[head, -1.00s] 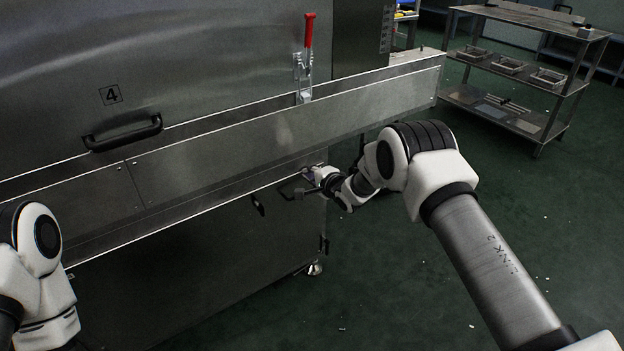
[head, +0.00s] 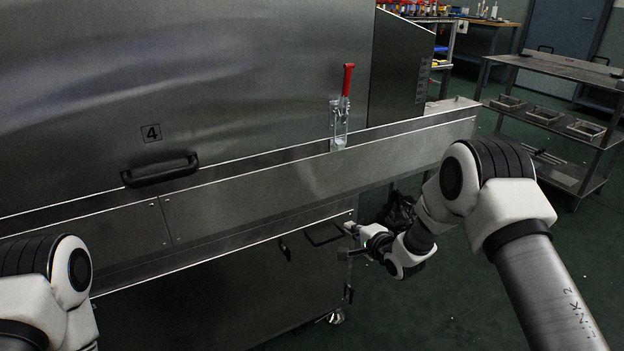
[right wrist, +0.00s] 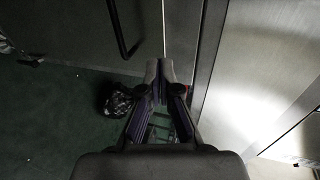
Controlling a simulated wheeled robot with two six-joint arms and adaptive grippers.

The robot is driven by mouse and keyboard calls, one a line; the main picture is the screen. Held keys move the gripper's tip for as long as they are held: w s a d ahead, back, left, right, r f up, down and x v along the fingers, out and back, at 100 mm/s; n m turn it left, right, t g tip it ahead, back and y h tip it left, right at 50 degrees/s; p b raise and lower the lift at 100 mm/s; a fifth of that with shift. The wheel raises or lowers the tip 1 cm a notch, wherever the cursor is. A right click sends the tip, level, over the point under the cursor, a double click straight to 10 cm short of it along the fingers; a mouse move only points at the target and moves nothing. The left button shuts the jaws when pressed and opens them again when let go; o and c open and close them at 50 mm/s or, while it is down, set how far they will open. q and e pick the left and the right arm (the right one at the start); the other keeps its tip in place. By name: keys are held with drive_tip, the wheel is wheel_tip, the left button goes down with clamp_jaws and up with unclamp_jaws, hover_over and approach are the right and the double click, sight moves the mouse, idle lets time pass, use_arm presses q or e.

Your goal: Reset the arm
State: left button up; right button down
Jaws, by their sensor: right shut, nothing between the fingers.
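My right gripper (head: 347,241) is in the head view at the lower right corner of the dryer, just below the long metal ledge. In the right wrist view its fingers (right wrist: 164,78) are together with nothing between them, close to a vertical panel edge. I cannot tell whether it touches the dryer. My right arm (head: 480,190) reaches in from the right, bent at the elbow. Of my left arm (head: 50,280) only a bent joint shows at the lower left; its gripper is out of view.
The steel dryer (head: 250,80) fills the left, with a black handle (head: 160,171) and an upright red-handled clamp (head: 346,85). A black bag-like bundle (head: 398,212) lies behind my right arm. A shelf cart (head: 560,75) stands at the back right. Green floor (head: 420,320) is open at lower right.

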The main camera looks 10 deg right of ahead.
drive_tip(key=s+a+f+n+g+h, duration=0.15)
drive_tip(key=s+f+g, duration=0.55)
drive_tip(key=s+f, duration=1.35)
drive_tip(key=s+d+n+g+h, duration=0.2)
drive_tip(key=s+n+g, duration=0.75)
drive_tip(key=s, duration=1.85)
wheel_tip(320, 180, up, 28)
drive_tip(key=n+t+p, duration=0.2)
drive_tip(key=n+p, duration=0.1)
drive_tip(key=p, duration=2.5)
drive_tip(key=shift+r+n+p, duration=0.15)
drive_tip(key=shift+n+p, duration=0.2)
drive_tip(key=shift+n, duration=0.05)
drive_tip(key=c, duration=1.8)
unclamp_jaws()
drive_tip(key=shift+t, duration=0.25)
drive_tip(key=shift+c, duration=0.2)
